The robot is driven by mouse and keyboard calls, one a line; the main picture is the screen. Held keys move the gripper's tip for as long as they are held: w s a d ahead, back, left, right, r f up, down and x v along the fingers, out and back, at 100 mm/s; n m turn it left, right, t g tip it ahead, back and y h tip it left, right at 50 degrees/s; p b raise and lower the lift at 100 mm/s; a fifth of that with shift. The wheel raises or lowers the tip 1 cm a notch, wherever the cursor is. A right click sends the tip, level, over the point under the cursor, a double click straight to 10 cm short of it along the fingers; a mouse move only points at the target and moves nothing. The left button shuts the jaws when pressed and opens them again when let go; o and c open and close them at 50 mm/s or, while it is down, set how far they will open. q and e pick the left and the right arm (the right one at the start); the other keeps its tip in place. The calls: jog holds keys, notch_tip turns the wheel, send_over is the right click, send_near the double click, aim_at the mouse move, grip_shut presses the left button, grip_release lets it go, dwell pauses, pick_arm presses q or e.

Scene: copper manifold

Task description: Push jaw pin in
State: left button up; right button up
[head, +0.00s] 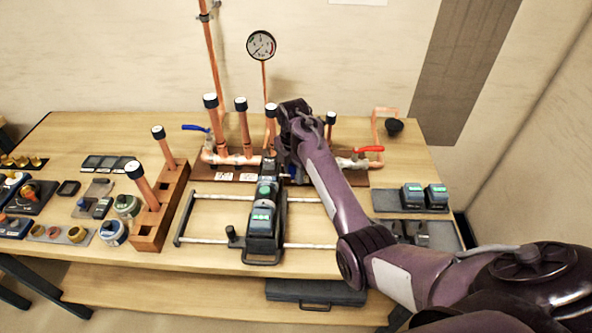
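A dark press tool (264,215) with a teal, green-lit body lies lengthwise on a carriage across two rails, its front end towards the copper manifold (235,159). The jaw pin cannot be made out; the tool's front end is small and partly covered by my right arm. My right gripper (284,122) is at the manifold, just beyond the tool's front end, beside a short capped copper pipe (271,125). Its fingers are dark and small, so I cannot tell whether they are open, or whether they touch anything. My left gripper is out of view.
Upright capped pipes, a blue-handled valve (197,128), a red-handled valve (369,149) and a gauge (261,45) crowd the back. A wooden block (175,196) holds pipes on the left. Batteries (424,195) stand at right. Bare tabletop shows in front of the rails.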

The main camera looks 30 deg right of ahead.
jog(key=shift+o, duration=0.6)
jog(key=shift+d+r, duration=0.1)
jog(key=shift+r, duration=0.35)
notch_tip(320, 180, up, 6)
jog(key=b, duration=0.2)
jog(key=shift+r+b, duration=0.15)
jog(key=shift+b, duration=0.2)
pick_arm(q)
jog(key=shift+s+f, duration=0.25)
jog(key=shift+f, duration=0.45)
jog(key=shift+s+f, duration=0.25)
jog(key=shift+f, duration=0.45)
pick_arm(e)
jog(key=shift+r, duration=0.45)
